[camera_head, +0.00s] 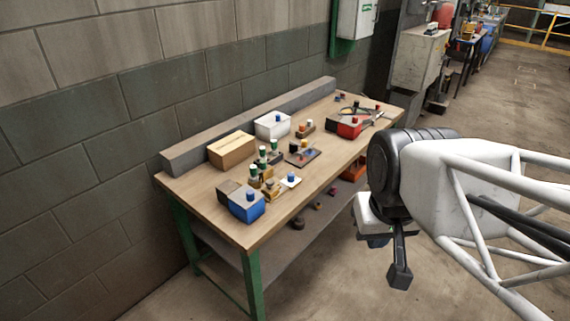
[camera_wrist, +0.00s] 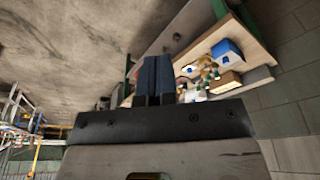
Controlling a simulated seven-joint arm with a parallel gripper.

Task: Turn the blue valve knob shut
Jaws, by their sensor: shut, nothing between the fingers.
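Several blue knobs stand on the wooden workbench (camera_head: 215,196), and I cannot tell which one is the valve knob. One blue knob (camera_head: 249,195) tops a blue box (camera_head: 245,209) at the near end. Another blue knob (camera_head: 291,177) sits on a small white plate, and a third blue knob (camera_head: 278,117) on a white box (camera_head: 272,126). My gripper (camera_wrist: 154,62) is shut and empty, its dark fingers side by side in the wrist view. It is off the bench's right side, apart from everything on it. The blue box also shows in the wrist view (camera_wrist: 226,48).
A tan box (camera_head: 231,151) and green-topped parts stand among the knobs. A red box (camera_head: 345,128) and tools lie at the far end. A grey beam (camera_head: 250,124) runs along the back edge by the block wall. The floor right of the bench is clear.

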